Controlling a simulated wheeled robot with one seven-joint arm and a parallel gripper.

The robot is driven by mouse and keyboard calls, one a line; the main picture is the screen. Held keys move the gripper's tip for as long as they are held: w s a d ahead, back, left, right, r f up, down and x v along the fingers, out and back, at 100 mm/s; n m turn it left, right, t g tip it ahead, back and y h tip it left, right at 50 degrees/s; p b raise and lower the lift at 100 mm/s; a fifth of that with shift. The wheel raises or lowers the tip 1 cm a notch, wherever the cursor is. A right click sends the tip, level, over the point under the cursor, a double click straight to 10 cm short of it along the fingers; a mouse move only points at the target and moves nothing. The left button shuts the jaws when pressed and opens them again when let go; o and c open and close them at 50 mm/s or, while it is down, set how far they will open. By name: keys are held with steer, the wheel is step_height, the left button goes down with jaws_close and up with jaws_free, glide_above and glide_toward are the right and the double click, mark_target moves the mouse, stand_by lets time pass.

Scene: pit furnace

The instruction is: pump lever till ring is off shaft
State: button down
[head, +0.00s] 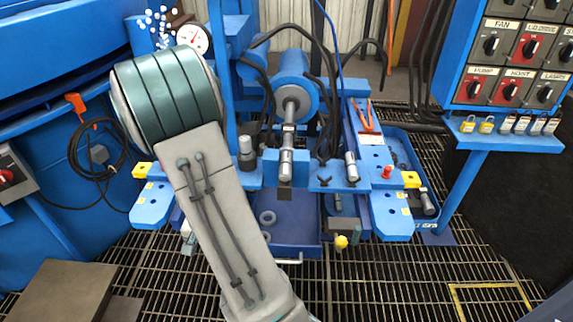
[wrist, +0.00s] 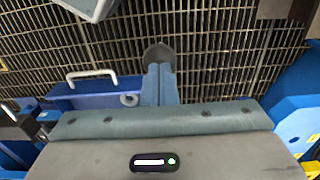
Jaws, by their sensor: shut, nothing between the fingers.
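A blue hydraulic press stands ahead in the head view, with a blue cylinder (head: 297,68) and a steel ram pointing toward me. A banded steel shaft (head: 287,160) lies in line below the ram; I cannot tell which band is the ring. My gripper (wrist: 160,72) is shut and empty in the wrist view, its blue fingers together. A dark round knob (wrist: 158,54) shows just past the fingertips, perhaps the lever's end; I cannot tell whether they touch. In the head view my gripper and any lever near it are hidden by my arm.
A blue tray (head: 302,236) below the press holds loose grey rings (head: 267,217). A pressure gauge (head: 192,38) is at upper left, beside white specks. A yellow knob (head: 341,241) is near the tray. A control panel (head: 510,55) stands right. Grating covers the floor.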

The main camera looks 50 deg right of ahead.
step_height(320, 180, up, 11)
steer(key=w+d+p, duration=0.1)
steer(key=d+p, duration=0.1)
steer(key=p, duration=0.7)
steer(key=shift+w, duration=0.35)
steer(key=f+b, duration=0.3)
steer(key=s+a+f+b, duration=0.1)
steer(key=f+b, duration=0.1)
steer(key=f, duration=0.2)
steer(key=a+f+b, duration=0.1)
steer(key=f+b, duration=0.2)
steer(key=shift+s+f+b, duration=0.3)
steer(key=shift+s+f, duration=0.05)
steer(key=shift+f, duration=0.05)
step_height(320, 180, up, 11)
steer(key=w+d+p, duration=0.1)
steer(key=d+p, duration=0.1)
steer(key=p, duration=0.7)
steer(key=shift+w, duration=0.35)
steer(key=shift+f, duration=0.1)
